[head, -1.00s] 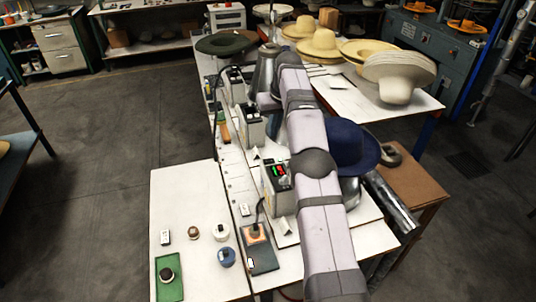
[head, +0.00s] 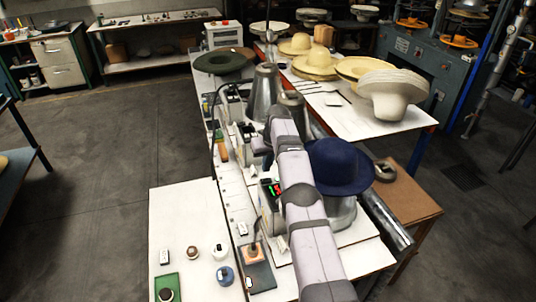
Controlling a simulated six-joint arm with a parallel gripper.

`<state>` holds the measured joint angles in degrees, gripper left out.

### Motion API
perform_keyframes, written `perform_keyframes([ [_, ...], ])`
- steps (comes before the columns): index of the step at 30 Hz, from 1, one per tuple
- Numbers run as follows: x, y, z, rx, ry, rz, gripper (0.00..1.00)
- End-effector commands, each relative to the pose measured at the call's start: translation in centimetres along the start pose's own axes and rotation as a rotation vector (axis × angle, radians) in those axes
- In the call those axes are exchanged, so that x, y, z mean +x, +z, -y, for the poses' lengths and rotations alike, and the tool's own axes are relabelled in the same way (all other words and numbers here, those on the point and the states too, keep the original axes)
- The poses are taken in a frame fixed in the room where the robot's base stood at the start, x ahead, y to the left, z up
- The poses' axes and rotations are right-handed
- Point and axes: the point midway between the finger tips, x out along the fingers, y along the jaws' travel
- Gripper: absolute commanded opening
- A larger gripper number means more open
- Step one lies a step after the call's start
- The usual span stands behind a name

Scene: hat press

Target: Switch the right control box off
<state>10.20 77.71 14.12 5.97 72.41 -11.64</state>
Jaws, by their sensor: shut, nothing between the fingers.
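Three grey control boxes stand in a row along the bench, running away from me. The nearest and rightmost control box (head: 270,195) has lit red and green marks on its dark top face; my arm covers part of its right side. The middle control box (head: 246,137) and the far control box (head: 232,101) stand behind it. My arm reaches up from the bottom of the picture, past the right of the nearest box. Its wrist bends left near the middle box. The fingers of my gripper are hidden, and switch positions are too small to read.
A blue hat (head: 341,166) sits on a metal form right of my arm. Metal cones (head: 265,92) and a dark green hat (head: 224,61) stand farther back. A white side table (head: 190,215) at left holds small round items and a green tray (head: 166,284).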

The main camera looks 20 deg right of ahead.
Motion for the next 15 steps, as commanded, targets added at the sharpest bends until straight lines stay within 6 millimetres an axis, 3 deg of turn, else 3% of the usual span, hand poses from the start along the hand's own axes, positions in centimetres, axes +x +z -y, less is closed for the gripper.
perform_keyframes([
  [15,4.0,1.1,0.4,0.000,-0.001,0.001,0.00],
])
